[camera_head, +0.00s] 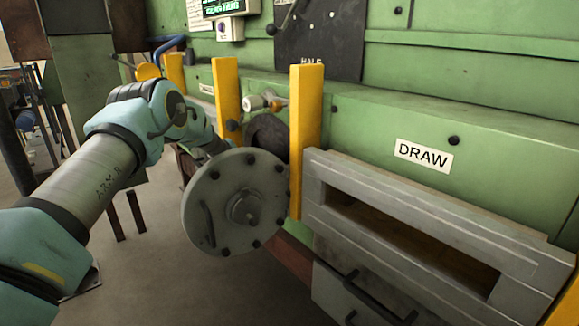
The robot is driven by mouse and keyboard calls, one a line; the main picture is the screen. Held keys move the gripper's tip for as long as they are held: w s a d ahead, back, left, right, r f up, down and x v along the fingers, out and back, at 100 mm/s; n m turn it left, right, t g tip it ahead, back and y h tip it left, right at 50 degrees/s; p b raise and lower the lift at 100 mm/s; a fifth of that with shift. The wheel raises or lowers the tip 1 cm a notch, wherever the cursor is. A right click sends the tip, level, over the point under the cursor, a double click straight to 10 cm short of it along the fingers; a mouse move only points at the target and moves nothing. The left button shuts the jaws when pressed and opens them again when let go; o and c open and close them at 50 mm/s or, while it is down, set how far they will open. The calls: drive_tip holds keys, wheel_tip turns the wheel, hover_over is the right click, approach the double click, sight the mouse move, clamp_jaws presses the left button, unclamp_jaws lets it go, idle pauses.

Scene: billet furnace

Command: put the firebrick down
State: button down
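I cannot make out a firebrick in this view. My arm reaches in from the left, and its far end passes behind the round grey door (237,203). My gripper is hidden there, so its fingers and anything in them do not show. A dark round shape (268,136) shows between two yellow posts (227,100) (306,135), just above the round door. The draw opening (410,240) is a grey-framed slot at the right, with a brownish surface inside.
The green furnace wall (480,90) runs along the back with a DRAW label (423,155). A dark HALF panel (320,40) and a small display (222,8) are above. A grey drawer-like front with a black handle (375,300) is below the slot. Floor (190,275) is open in front.

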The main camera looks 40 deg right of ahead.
drive_tip(key=shift+f, duration=0.1)
drive_tip(key=shift+c, duration=0.6)
unclamp_jaws()
drive_tip(key=shift+w+a, duration=0.1)
drive_tip(key=shift+a, duration=0.2)
drive_tip(key=b+v, duration=0.3)
drive_tip(key=v, duration=0.8)
drive_tip(key=shift+a+r, duration=0.2)
drive_tip(key=shift+a, duration=0.05)
